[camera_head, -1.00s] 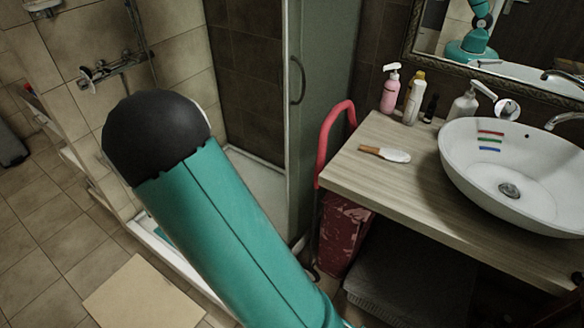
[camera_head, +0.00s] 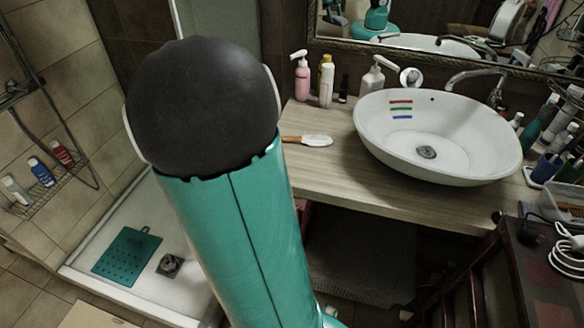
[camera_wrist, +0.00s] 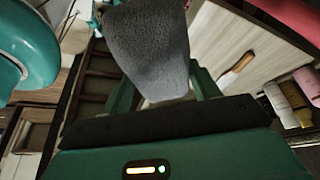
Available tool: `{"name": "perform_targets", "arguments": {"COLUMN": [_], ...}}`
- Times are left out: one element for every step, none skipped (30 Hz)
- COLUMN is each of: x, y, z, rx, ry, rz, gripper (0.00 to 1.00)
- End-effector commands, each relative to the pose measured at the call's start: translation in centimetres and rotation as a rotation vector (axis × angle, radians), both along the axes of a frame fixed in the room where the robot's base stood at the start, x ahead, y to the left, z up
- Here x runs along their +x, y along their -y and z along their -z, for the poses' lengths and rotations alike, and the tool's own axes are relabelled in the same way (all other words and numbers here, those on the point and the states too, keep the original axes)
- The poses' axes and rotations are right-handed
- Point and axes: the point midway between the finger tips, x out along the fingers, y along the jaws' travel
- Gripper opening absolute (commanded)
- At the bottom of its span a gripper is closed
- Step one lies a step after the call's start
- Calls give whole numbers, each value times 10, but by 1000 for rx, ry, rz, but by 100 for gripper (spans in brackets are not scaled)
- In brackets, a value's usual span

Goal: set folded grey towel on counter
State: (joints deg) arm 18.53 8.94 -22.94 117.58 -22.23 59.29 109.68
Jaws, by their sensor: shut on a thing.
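In the wrist view, my gripper (camera_wrist: 160,98) is shut on the folded grey towel (camera_wrist: 148,48), which fills the space between and beyond the fingers. In the head view, the towel and gripper are hidden; only my teal arm with its black rounded joint shows. The wooden counter (camera_head: 345,185) stands on the right with the white basin on it. Part of the counter (camera_wrist: 222,42) also shows in the wrist view, to the right of the towel.
The basin (camera_head: 440,135) takes up much of the counter. A brush (camera_head: 310,140), a pink pump bottle (camera_head: 301,77), a white bottle (camera_head: 326,82) and a soap dispenser (camera_head: 372,78) stand or lie at its left. A cluttered dark stand (camera_head: 545,265) is at the far right. Bare counter shows along the front left.

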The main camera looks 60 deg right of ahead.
Motion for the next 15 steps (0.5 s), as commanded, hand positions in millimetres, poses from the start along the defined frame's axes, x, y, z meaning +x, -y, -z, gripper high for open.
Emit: {"name": "perform_targets", "arguments": {"x": [-25,-38,-54,-64,-74,-83,-89,-93,-97,-99,-99,-98,-97,-95,-93], "y": [11,14,18,20,22,24,25,26,27,28,30,34,38,42,49], "z": [-10,-15,-20,-24,-27,-30,-32,-34,-35,-35,-35,-33,-31,-29,-25], "rx": [-2,-2,-1,-1,-1,-1,0,0,0,1,0,0,0,0,-1], "ry": [5,5,4,4,3,3,1,2,1,1,0,0,-1,-3,-3], "rz": [133,207,295,354,406,463,495,522,547,560,568,572,572,572,573], "gripper": [35,35,35,35,35,35,35,35,35,35,35,35,35,35,35]}}
